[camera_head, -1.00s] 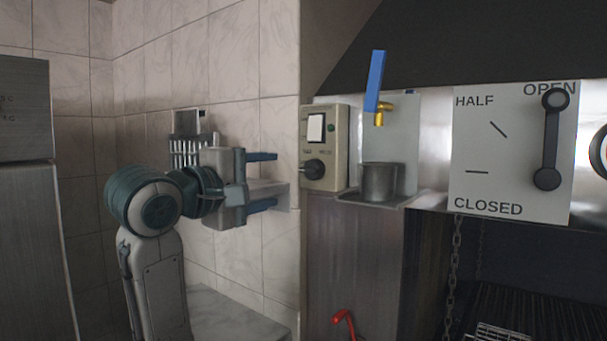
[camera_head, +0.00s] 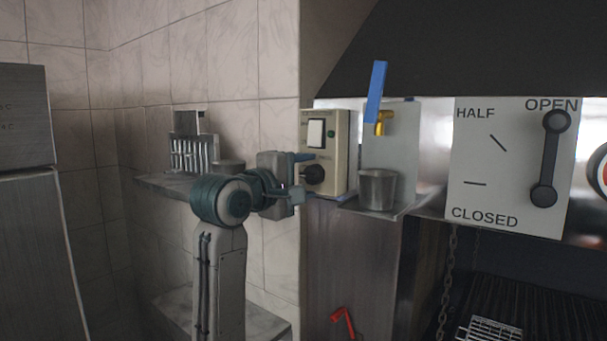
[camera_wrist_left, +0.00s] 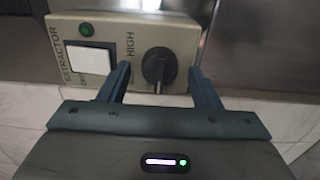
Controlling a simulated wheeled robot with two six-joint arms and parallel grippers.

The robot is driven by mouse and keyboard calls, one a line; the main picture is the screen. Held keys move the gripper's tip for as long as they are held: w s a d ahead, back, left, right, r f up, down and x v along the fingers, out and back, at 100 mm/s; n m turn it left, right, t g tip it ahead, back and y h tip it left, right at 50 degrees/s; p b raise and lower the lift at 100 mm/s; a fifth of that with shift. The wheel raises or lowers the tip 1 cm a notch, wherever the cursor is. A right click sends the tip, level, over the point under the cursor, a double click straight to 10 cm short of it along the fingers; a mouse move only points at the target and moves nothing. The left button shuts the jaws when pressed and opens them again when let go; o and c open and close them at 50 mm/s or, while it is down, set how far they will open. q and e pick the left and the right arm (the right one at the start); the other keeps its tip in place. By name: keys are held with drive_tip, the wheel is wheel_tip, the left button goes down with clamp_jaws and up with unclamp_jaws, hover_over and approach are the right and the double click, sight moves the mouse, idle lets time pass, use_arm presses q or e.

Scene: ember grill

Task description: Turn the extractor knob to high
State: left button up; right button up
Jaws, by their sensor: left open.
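The extractor control box (camera_head: 341,150) is a beige panel on the wall, with a white switch (camera_head: 316,132), a green lamp (camera_head: 331,134) and a black knob (camera_head: 314,174) low on its face. In the left wrist view the box (camera_wrist_left: 62,60) shows the words EXTRACTOR and HIGH, and the black knob (camera_wrist_left: 158,68) sits between my fingers' tips. My left gripper (camera_head: 300,176) is open, its fingers on either side of the knob; it also shows in the left wrist view (camera_wrist_left: 160,82). I cannot tell whether a finger touches the knob. My right gripper is not in view.
A metal cup (camera_head: 377,190) stands on a small shelf right of the box, under a tap with a blue lever (camera_head: 376,92). Further right is a damper panel (camera_head: 508,165) marked OPEN, HALF and CLOSED. A wall shelf (camera_head: 150,182) is at left.

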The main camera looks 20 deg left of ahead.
use_arm(q)
drive_tip(key=c, duration=1)
